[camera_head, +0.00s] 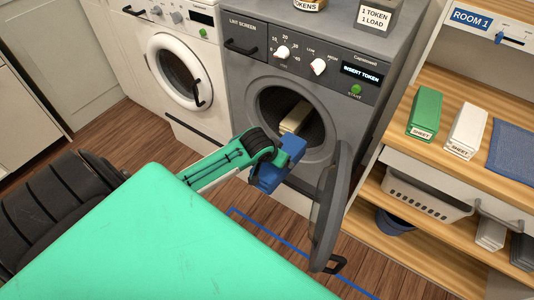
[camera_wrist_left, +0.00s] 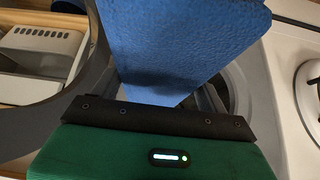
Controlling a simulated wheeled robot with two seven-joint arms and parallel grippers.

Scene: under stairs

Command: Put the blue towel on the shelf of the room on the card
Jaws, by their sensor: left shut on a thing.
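My left gripper (camera_head: 284,160) is shut on a blue towel (camera_head: 267,178) and holds it in front of the grey washer's open door. The folded blue towel fills the upper middle of the left wrist view (camera_wrist_left: 195,45), its near end tapering down behind the gripper's dark edge. The fingertips are hidden there. The wooden shelf (camera_head: 455,88) under a "ROOM 1" sign (camera_head: 471,19) stands at the right, well apart from the towel. No card naming a room is visible. My right gripper is not in view.
The grey washer (camera_head: 243,85) has a cream folded item (camera_head: 295,117) in its drum. Its open door (camera_head: 328,215) stands between towel and shelf. The shelf holds a green pack (camera_head: 426,108), a white pack (camera_head: 468,125) and blue cloth (camera_head: 515,150). A basket (camera_head: 424,200) sits below.

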